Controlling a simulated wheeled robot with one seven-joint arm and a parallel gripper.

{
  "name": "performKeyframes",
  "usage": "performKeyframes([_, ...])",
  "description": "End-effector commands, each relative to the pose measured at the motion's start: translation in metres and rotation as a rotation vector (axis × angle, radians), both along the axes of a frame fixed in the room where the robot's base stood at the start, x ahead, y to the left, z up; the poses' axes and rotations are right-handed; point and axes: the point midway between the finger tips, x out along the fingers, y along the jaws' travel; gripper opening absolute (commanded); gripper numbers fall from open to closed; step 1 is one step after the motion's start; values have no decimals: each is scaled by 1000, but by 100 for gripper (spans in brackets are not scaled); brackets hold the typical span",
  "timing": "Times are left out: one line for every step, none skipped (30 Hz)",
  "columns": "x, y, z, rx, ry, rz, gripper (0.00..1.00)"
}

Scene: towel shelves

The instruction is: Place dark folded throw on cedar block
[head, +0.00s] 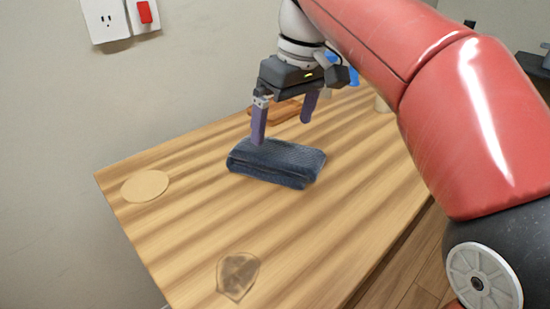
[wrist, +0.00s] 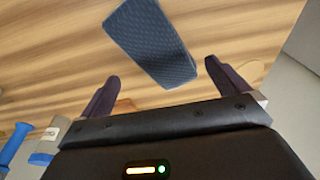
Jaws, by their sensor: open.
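The dark folded throw (head: 275,163) is a blue-grey textured bundle lying flat on the wooden table. It also shows in the wrist view (wrist: 150,42), ahead of the fingers. My gripper (head: 282,133) is open and empty, with purple fingers. In the head view it hangs above and just behind the throw, its left finger overlapping the throw's back edge; I cannot tell if they touch. An orange-brown wooden piece, likely the cedar block (head: 284,112), lies behind the gripper, partly hidden by it. A small part of it shows between the fingers in the wrist view (wrist: 125,105).
A round tan disc (head: 145,186) lies at the table's left edge. A translucent brownish item (head: 238,275) lies near the front. A blue object (head: 347,72) and a beige object (head: 381,103) are at the back right. The wall borders the left side. Table around the throw is clear.

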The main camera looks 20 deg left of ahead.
Motion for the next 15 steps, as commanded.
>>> performKeyframes([0, 1, -1, -9, -16, 91, 100])
performKeyframes([0, 1, -2, -14, -25, 141, 100])
performKeyframes([0, 2, -2, -18, -35, 201, 100])
performKeyframes([0, 2, -3, -21, -41, 239, 100])
performKeyframes([0, 3, -3, -24, -46, 273, 100])
performKeyframes([0, 3, -3, -27, -53, 309, 100])
performKeyframes([0, 3, -4, -28, -56, 330, 100])
performKeyframes([0, 3, -4, -30, -58, 346, 100])
performKeyframes([0, 3, -6, -31, -60, 362, 100])
performKeyframes([0, 4, -8, -32, -61, 369, 100])
performKeyframes([0, 4, -11, -33, -61, 372, 100])
performKeyframes([0, 5, -15, -33, -61, 374, 100])
performKeyframes([0, 5, -19, -33, -61, 374, 100])
performKeyframes([0, 6, -22, -33, -61, 373, 100])
performKeyframes([0, 7, -27, -33, -60, 373, 100])
